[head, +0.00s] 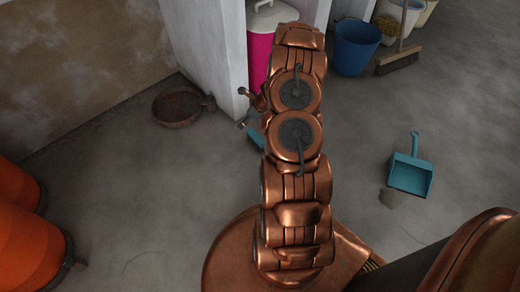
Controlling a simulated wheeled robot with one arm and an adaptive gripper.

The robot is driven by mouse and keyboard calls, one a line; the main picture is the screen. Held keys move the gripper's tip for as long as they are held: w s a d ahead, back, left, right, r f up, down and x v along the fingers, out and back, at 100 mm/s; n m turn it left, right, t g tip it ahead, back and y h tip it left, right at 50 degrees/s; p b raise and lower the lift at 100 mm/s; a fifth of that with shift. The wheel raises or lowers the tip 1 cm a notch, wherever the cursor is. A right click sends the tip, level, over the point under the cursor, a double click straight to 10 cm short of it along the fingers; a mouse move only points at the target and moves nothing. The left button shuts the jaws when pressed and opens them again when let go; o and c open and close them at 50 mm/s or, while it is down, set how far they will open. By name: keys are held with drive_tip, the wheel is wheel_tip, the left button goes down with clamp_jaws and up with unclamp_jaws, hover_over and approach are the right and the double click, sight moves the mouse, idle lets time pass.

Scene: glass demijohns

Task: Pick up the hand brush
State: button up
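A small teal piece (256,138) shows at the left edge of my arm, low near the floor. It may be part of the hand brush; the rest is hidden behind the arm. My gripper (243,109) is mostly hidden behind my copper arm. Two small fingers with dark tips stick out to the left, spread apart, with nothing visible between them. The teal piece appears just below the lower finger in the picture; I cannot tell the distance between them.
A teal dustpan (410,175) lies on the floor at right. A round brown pan (178,107) lies by the wall corner. A pink container (260,55), a blue bucket (356,47) and a broom (398,60) stand behind. Orange containers (28,240) are at left. Open floor lies between.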

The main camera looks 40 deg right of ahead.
drive_tip(key=s+d+f+m+b, duration=0.1)
drive_tip(key=s+d+f+m, duration=0.1)
drive_tip(key=f, duration=0.4)
drive_tip(key=s+d+f+m+h+b, duration=0.1)
drive_tip(key=s+d+f+b, duration=0.1)
drive_tip(key=f, duration=0.4)
drive_tip(key=s+d+f+m+b, duration=0.2)
drive_tip(key=d+f, duration=0.1)
drive_tip(key=f, duration=0.4)
drive_tip(key=shift+s+d+f+m+h, duration=0.1)
drive_tip(key=shift+d+m+h, duration=0.2)
drive_tip(key=shift+d+h, duration=0.1)
drive_tip(key=b+x, duration=0.2)
drive_tip(key=x, duration=0.2)
drive_tip(key=shift+s+a+f+b, duration=0.3)
drive_tip(key=shift+s+b, duration=0.05)
drive_tip(key=shift+b, duration=0.05)
drive_tip(key=shift+w+f, duration=0.25)
drive_tip(key=shift+w, duration=0.05)
clamp_jaws()
